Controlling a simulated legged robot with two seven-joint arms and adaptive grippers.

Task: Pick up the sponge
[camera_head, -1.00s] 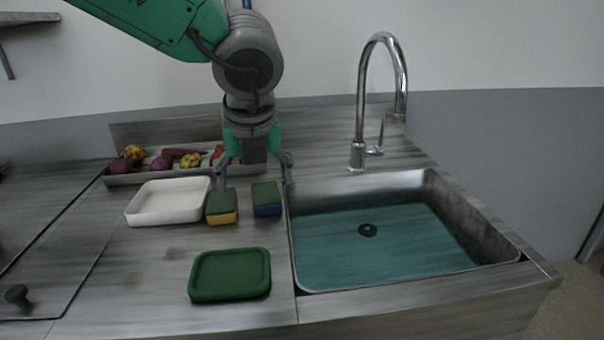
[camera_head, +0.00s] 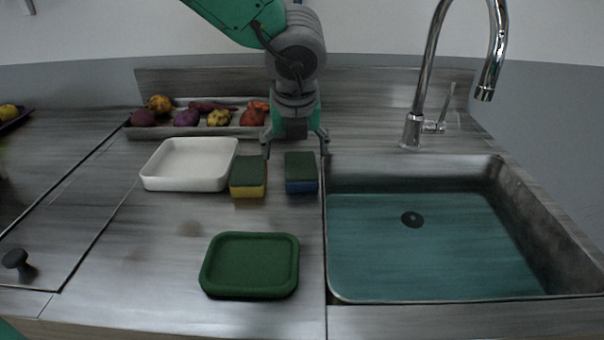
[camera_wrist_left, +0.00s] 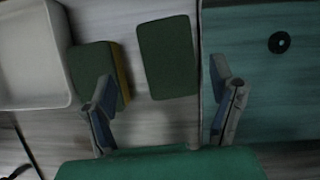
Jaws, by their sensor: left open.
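A sponge with a green top and blue side (camera_head: 301,173) lies on the counter just left of the sink. A second sponge, green over yellow (camera_head: 248,177), lies to its left, beside the white tray. My left gripper (camera_head: 296,152) is open and points down, just behind and above the blue sponge. In the left wrist view the blue sponge (camera_wrist_left: 167,57) lies beyond and between the open fingers, and the left finger overlaps the yellow sponge (camera_wrist_left: 96,68). Nothing is held. My right gripper does not show.
A white tray (camera_head: 189,186) stands left of the sponges. A green tray (camera_head: 250,292) lies in front. A long tray (camera_head: 165,131) of vegetables stands at the back. The sink (camera_head: 333,240) with its tall faucet (camera_head: 429,85) is on the right.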

